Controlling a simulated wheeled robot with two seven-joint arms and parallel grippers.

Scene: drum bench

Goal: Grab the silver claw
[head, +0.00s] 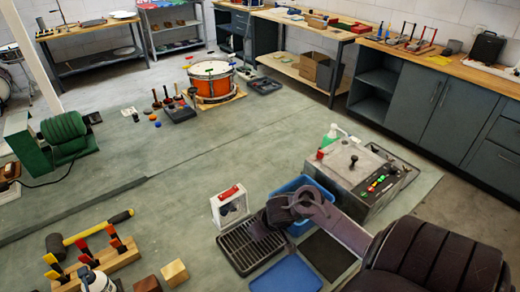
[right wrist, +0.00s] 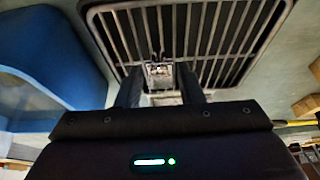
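In the right wrist view a small silver metal piece (right wrist: 160,76), seemingly the claw, shows between the two dark fingers of my right gripper (right wrist: 160,92). The fingers stand apart on either side of it; I cannot tell whether they touch it. Behind it lies a dark slatted grate (right wrist: 225,30). In the head view my right gripper (head: 262,226) is low over this grate (head: 238,250), beside the blue bin. The silver piece is hidden there behind the gripper. My left gripper is not in view.
A blue bin (head: 290,186) stands behind my right gripper and a blue mat (head: 286,275) lies in front. A white frame with a red top (head: 229,205) stands left. A grey machine with coloured buttons (head: 357,182) is at right. A mallet (head: 88,234) lies left.

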